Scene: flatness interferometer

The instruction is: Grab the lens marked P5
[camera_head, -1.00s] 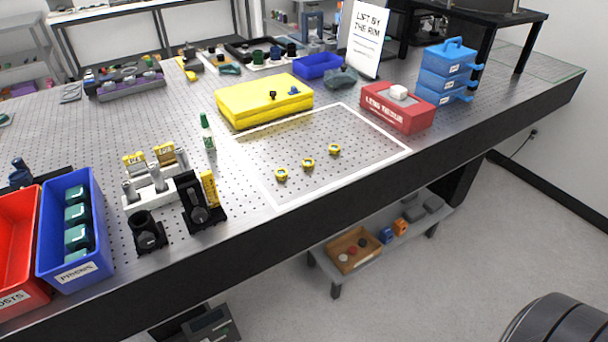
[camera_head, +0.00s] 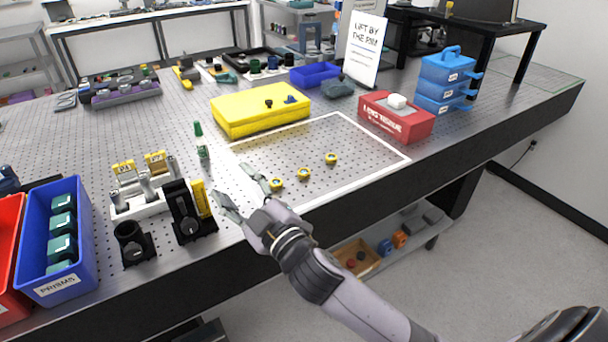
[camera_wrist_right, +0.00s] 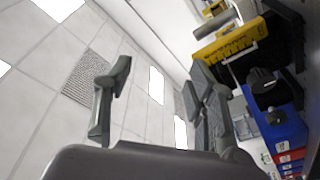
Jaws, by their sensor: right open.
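Three small yellow-ringed lenses lie in a row inside a white-outlined area of the perforated table: a left lens (camera_head: 276,183), a middle lens (camera_head: 304,174) and a right lens (camera_head: 331,158). Their markings are too small to read, so I cannot tell which is P5. My right gripper (camera_head: 228,179) is open and empty, just left of the left lens and apart from it, near the outline's left corner. In the right wrist view its two fingers (camera_wrist_right: 160,68) are spread with nothing between them. My left gripper is not in view.
A yellow case (camera_head: 260,112) and a green-capped bottle (camera_head: 201,145) stand behind.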

